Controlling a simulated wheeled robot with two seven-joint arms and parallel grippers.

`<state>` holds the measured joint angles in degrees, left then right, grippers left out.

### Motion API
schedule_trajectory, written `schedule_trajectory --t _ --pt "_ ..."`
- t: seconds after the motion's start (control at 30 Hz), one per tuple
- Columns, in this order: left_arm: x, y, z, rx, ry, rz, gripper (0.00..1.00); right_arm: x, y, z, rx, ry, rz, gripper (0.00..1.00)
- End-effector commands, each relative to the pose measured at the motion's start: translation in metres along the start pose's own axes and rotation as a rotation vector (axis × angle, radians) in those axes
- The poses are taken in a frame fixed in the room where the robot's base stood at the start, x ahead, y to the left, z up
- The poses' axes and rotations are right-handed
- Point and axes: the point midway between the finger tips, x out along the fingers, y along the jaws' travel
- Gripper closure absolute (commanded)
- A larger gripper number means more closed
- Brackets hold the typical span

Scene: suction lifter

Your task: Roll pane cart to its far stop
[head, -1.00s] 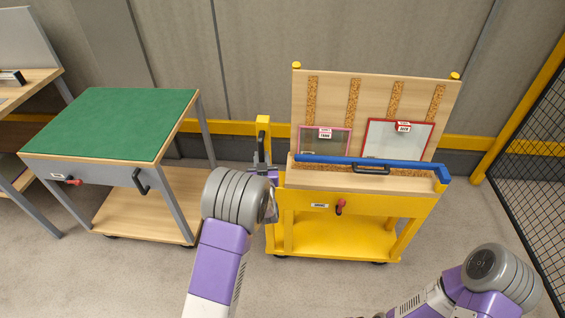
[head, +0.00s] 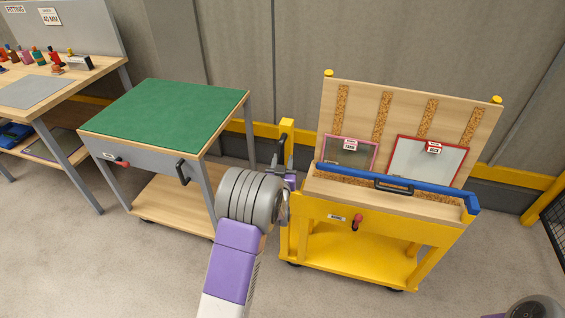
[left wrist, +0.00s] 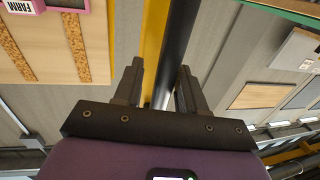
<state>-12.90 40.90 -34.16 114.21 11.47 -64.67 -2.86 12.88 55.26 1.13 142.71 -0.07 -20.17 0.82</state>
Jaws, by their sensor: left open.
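The yellow pane cart (head: 355,253) stands right of centre in the head view. Two framed panes, one pink-framed (head: 347,152) and one red-framed (head: 428,160), lean on its cork-striped board. A yellow post with a dark upright handle (head: 281,150) rises at its left end. My left gripper (head: 284,166) is at this handle, partly hidden by my wrist. In the left wrist view its open fingers (left wrist: 161,70) stand either side of a dark bar (left wrist: 177,40); I cannot tell whether they touch it. My right gripper is out of view.
A green-topped table (head: 175,113) on casters stands just left of the cart. A workbench (head: 75,80) with small coloured items is at far left. A yellow rail (head: 520,200) runs along the wall behind, and black mesh fencing (head: 556,222) is at right. Front floor is clear.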

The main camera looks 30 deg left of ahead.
Motion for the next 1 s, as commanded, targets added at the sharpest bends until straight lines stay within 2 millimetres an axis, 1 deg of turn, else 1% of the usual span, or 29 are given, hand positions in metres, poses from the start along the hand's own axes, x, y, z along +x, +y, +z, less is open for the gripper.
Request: schedule_trajectory --t 0.17,0.4,0.5,0.6,0.73,1.0 --pt "-0.012 0.000 -0.001 -0.001 -0.002 0.000 0.60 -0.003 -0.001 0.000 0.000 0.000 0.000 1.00" --pt "-0.050 0.000 -0.001 0.000 -0.003 0.001 0.60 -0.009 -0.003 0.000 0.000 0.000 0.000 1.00" --pt "-0.063 0.001 0.000 0.000 -0.004 0.002 0.60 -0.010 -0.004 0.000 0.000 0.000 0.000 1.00" --pt "-0.071 0.001 0.000 0.000 -0.002 0.002 0.60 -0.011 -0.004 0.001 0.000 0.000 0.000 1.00" --pt "-0.076 0.001 0.000 0.000 -0.001 0.001 0.60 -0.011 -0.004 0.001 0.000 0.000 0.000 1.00" --pt "-0.076 0.000 0.000 0.000 -0.001 0.001 0.60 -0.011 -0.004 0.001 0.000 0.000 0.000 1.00"
